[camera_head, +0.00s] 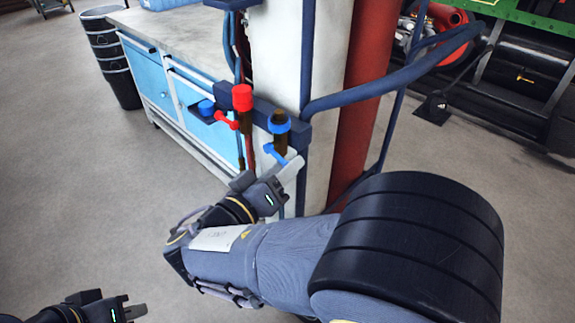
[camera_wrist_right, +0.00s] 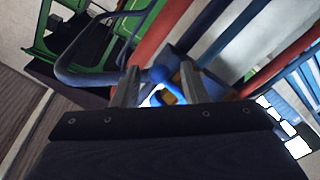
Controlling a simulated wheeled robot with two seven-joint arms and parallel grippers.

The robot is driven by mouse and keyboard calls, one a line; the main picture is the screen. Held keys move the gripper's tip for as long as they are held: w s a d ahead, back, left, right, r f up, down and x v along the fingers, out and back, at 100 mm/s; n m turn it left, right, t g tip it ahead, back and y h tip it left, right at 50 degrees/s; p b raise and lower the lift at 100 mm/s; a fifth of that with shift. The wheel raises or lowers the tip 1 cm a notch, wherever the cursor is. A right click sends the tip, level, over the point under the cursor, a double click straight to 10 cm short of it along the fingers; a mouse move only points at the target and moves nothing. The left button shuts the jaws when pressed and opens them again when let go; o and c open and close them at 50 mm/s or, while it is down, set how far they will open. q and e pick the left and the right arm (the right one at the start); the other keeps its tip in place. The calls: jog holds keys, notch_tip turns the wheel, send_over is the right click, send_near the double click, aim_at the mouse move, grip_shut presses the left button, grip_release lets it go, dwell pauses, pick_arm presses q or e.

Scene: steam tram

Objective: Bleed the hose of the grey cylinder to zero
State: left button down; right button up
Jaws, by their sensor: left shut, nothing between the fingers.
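A red-capped valve (camera_head: 242,97) with a red lever (camera_head: 227,120) stands on a dark blue bracket fixed to a white pillar. To its right is a blue-capped valve (camera_head: 279,122) with a blue lever (camera_head: 270,150). My right gripper (camera_head: 285,172) is just below the blue valve. In the right wrist view its two fingers (camera_wrist_right: 159,88) are apart, with blue valve parts (camera_wrist_right: 158,75) visible between them; contact is unclear. My left gripper (camera_head: 135,312) is shut and empty at the bottom left. I cannot make out a grey cylinder or a gauge.
A blue workbench (camera_head: 150,75) stands behind at the left, beside black stacked bins (camera_head: 110,58). A red column (camera_head: 368,90) and a blue rail (camera_head: 390,82) are right of the pillar. Open grey floor (camera_head: 60,170) lies at the left.

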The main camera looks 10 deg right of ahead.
jog(key=shift+w+d, duration=0.5)
jog(key=shift+d, duration=0.05)
grip_shut()
jog(key=shift+r+n+p, duration=0.75)
jog(key=shift+n+p, duration=0.15)
jog(key=shift+p, duration=0.35)
jog(key=shift+r+n+p, duration=0.1)
jog(key=shift+n+p, duration=0.25)
jog(key=shift+n, duration=0.25)
grip_release()
